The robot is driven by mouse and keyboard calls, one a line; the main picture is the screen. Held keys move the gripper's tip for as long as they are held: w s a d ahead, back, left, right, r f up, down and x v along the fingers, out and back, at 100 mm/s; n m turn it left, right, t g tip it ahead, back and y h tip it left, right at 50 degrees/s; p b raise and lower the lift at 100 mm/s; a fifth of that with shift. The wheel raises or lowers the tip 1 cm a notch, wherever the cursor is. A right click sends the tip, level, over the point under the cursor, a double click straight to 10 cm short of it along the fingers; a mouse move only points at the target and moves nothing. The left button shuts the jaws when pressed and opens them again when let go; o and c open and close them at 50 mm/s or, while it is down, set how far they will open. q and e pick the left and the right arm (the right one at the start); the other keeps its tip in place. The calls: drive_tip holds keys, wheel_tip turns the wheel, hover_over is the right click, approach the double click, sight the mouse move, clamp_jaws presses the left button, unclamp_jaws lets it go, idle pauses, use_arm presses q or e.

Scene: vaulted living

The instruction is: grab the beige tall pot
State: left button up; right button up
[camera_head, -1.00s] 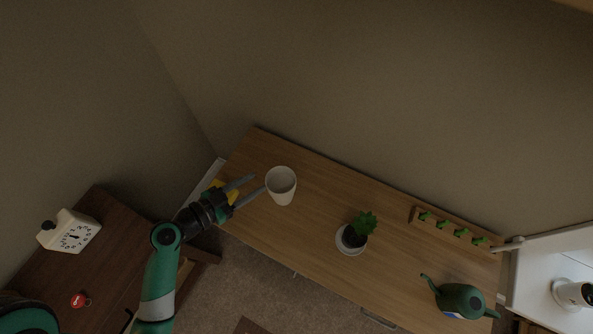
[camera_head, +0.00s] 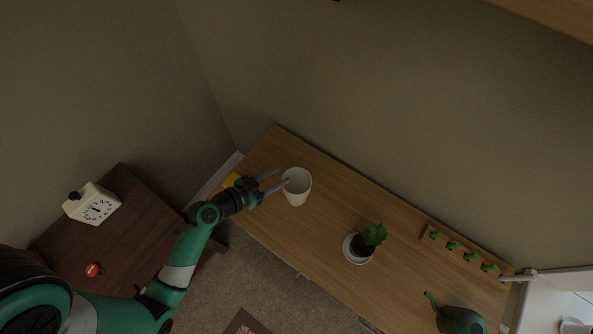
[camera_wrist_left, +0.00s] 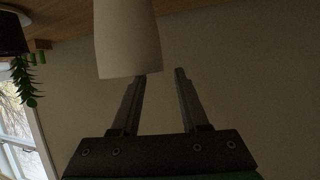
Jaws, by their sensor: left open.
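The beige tall pot (camera_head: 297,192) looks off-white and stands upright on the wooden table (camera_head: 330,270), near its left end. My left gripper (camera_head: 284,175) is open at the pot's upper left side; its lower fingertip overlaps the rim in the head view. I cannot tell whether it touches. In the left wrist view the scene appears upside down. There the pot (camera_wrist_left: 128,40) lies mostly left of the gap between the fingers of the left gripper (camera_wrist_left: 161,74), with its lower edge near the left fingertip. My right gripper is not in view.
A potted plant on a saucer (camera_head: 349,255), a green watering can (camera_head: 458,320) and a wooden holder with small green plants (camera_head: 466,250) are further right. A yellow object (camera_head: 231,180) is beside my left wrist. A clock (camera_head: 95,205) and red item (camera_head: 93,269) sit on a darker table.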

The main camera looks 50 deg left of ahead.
sight(291, 170)
use_arm(q)
drive_tip(key=x, duration=0.3)
drive_tip(key=shift+w, duration=0.25)
drive_tip(key=shift+s, duration=0.1)
clamp_jaws()
drive_tip(key=shift+f, duration=0.1)
idle(0.9)
